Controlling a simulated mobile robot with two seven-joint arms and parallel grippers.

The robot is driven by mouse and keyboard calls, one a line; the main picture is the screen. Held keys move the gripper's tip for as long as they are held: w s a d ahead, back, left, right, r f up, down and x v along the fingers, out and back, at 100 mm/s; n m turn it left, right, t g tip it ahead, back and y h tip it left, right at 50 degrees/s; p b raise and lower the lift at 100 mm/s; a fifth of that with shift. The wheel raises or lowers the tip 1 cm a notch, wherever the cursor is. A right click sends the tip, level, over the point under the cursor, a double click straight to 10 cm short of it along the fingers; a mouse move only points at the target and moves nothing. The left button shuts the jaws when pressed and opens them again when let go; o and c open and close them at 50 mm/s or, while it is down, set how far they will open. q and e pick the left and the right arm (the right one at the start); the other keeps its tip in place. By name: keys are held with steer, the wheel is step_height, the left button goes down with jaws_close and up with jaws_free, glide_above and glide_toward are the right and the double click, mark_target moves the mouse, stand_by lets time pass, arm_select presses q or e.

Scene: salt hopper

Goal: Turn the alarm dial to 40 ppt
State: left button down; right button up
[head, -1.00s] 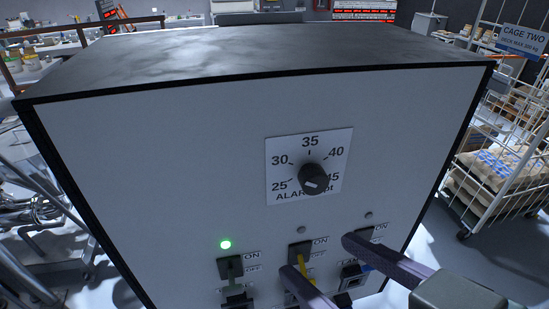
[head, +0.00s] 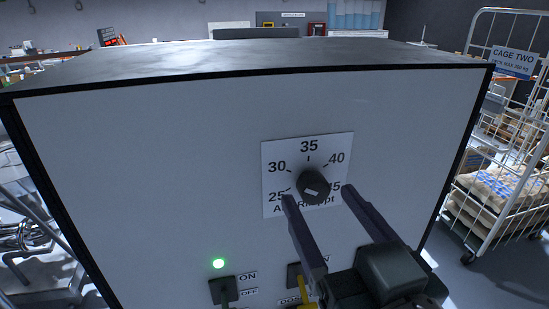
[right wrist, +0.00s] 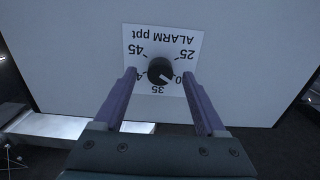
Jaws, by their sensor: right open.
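The alarm dial is a round black knob (head: 314,183) with a pale pointer mark, on a white scale plate (head: 284,152) marked 25 to 45. In the right wrist view the knob (right wrist: 160,70) shows upside down, its mark pointing toward the partly hidden 30. My right gripper (head: 319,196) is open and empty. In the head view its fingertips are just below the knob, one toward each side. In the right wrist view the fingers (right wrist: 159,74) flank the knob with gaps on both sides. I cannot tell how far they are from the panel. My left gripper is not in view.
The dial is on the white front panel (head: 150,170) of a large dark-topped box. A wire cage trolley (head: 500,150) with sacks stands at the right. The panel around the scale plate is clear.

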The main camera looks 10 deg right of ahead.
steer(key=shift+w, duration=0.95)
jaws_close()
